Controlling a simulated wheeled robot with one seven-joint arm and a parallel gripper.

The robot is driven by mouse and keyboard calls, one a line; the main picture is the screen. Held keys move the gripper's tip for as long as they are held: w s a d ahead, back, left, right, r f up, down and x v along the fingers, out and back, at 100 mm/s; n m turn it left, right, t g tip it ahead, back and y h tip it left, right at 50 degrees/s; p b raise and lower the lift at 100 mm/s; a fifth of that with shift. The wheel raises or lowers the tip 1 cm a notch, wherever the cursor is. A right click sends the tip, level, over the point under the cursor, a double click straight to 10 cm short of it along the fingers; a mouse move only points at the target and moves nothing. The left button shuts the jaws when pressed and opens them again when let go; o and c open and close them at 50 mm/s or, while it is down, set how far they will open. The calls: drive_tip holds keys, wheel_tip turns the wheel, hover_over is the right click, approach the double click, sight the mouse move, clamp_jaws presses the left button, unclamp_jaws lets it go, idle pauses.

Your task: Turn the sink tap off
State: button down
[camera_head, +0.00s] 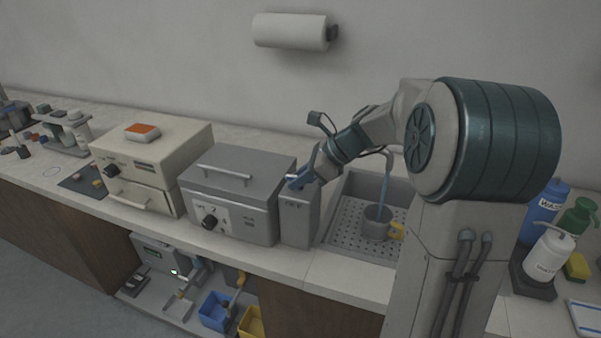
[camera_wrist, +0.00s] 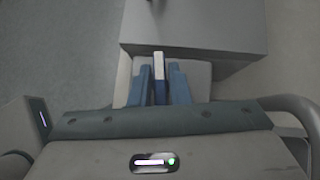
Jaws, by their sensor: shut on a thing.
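The sink tap's curved spout (camera_head: 386,150) shows behind my arm in the head view. A bluish stream of water (camera_head: 384,185) runs from it into a grey mug (camera_head: 376,222) with a yellow handle, standing in the sink (camera_head: 345,213). I cannot make out the tap's handle; my arm may hide it. My gripper (camera_head: 298,183) is left of the sink, at the top of a narrow grey box. In the wrist view my gripper (camera_wrist: 160,85) is shut on a slim pale-topped strip (camera_wrist: 159,66); what it is remains unclear.
The narrow grey box (camera_head: 299,220) stands between a wider grey machine (camera_head: 238,200) and the sink. A cream machine (camera_head: 150,165) is further left. Bottles (camera_head: 548,253) and a yellow sponge (camera_head: 577,265) are right of my arm. A paper roll (camera_head: 290,31) hangs on the wall.

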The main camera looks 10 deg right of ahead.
drive_tip(key=n+g+p, duration=0.1)
drive_tip(key=p, duration=0.1)
drive_tip(key=n+g+p, duration=0.1)
drive_tip(key=n+p, duration=0.1)
drive_tip(key=shift+a+r+n+g+y, duration=0.1)
drive_tip(key=shift+r+n+g+y, duration=0.2)
drive_tip(key=shift+y, duration=0.1)
drive_tip(key=n+g+p, duration=0.3)
drive_tip(key=n+p, duration=0.1)
drive_tip(key=p, duration=0.1)
drive_tip(key=shift+f+n+g, duration=0.1)
drive_tip(key=shift+n+g, duration=0.2)
drive_tip(key=n+g+h+p, duration=0.2)
drive_tip(key=n+g, duration=0.1)
drive_tip(key=n, duration=0.1)
drive_tip(key=shift+f+p, duration=0.1)
drive_tip(key=shift+p, duration=0.3)
drive_tip(key=shift+f+n+g+h+p, duration=0.1)
drive_tip(key=shift+n+g+h+p, duration=0.65)
drive_tip(key=shift+n, duration=0.95)
drive_tip(key=shift+h, duration=0.25)
drive_tip(key=c, duration=1.4)
unclamp_jaws()
drive_tip(key=shift+o, duration=0.2)
